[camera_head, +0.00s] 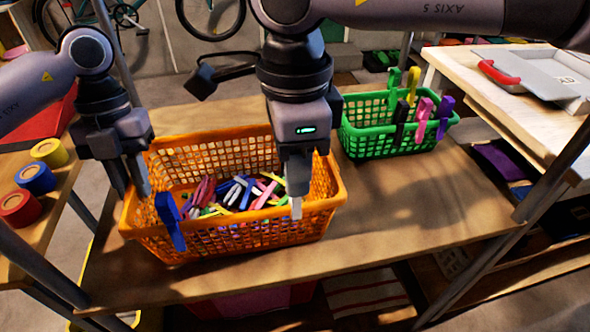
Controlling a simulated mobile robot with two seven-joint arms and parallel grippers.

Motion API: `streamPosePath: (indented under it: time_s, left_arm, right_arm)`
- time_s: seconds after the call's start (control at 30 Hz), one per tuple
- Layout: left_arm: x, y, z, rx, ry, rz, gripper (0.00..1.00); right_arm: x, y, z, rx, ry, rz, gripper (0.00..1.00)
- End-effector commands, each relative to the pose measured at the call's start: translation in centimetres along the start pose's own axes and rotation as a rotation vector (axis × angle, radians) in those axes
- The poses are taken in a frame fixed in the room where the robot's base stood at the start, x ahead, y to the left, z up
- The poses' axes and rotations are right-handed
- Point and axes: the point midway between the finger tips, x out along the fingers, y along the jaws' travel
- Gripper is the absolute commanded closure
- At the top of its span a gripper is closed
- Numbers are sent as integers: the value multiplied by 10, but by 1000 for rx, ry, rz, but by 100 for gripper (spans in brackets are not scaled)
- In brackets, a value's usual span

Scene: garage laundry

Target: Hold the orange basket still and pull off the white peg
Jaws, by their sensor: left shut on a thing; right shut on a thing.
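The orange basket (238,232) stands on the wooden table with a pile of mixed pegs inside. My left gripper (132,188) is at the basket's left end, its fingers shut on the rim there. My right gripper (294,188) is over the front right of the basket, pointing down. It is shut on the white peg (296,208), which shows below the fingers at the front rim. Whether the peg still grips the rim cannot be told. A blue peg (171,222) is clipped on the front rim near the left corner.
A green basket (376,138) with several pegs clipped on its rim stands behind to the right. Bare table (410,205) lies right of the orange basket. Coloured rolls (36,178) stand at the left. A metal post (560,180) rises at the right.

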Motion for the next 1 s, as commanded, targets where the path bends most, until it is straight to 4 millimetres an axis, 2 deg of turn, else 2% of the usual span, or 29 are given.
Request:
streamPosePath:
  time_s: [1.0]
  left_arm:
    - [0,0,0,0,1,0,100]
  right_arm:
    - [-41,1,0,-1,0,0,100]
